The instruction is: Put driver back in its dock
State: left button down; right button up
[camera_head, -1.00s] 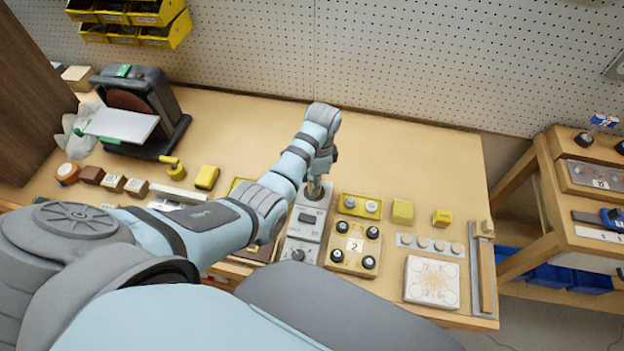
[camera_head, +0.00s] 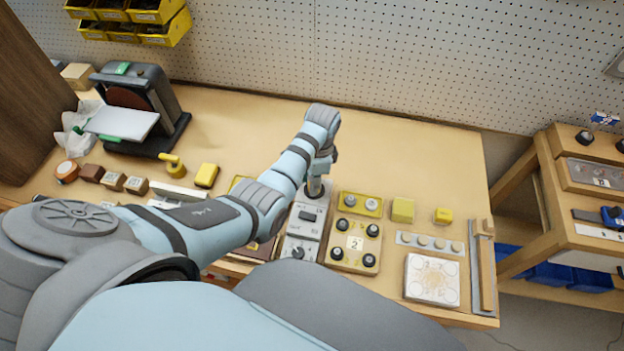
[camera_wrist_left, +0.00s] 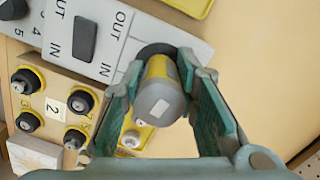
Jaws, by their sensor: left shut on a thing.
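The driver (camera_wrist_left: 165,95), a yellow and grey cylinder, is between the two green fingers of my left gripper (camera_wrist_left: 160,68) in the left wrist view. The fingers are shut on it. Its far end meets the dark round socket of the grey dock unit (camera_wrist_left: 110,35); how deep it sits is hidden. In the head view my left gripper (camera_head: 318,180) is over the back end of the dock unit (camera_head: 303,228), which has a switch and a dial. My right gripper is not in view.
A yellow panel with black knobs (camera_head: 354,243) stands right of the dock. Yellow blocks (camera_head: 402,210) and a white patterned plate (camera_head: 432,279) lie further right. A sander (camera_head: 137,110) stands at the back left. The bench behind the gripper is clear.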

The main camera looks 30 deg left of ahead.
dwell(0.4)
pick_arm(q)
jog(key=c, duration=1.2)
grip_release()
jog(key=shift+f, duration=0.1)
jog(key=shift+o, duration=1.3)
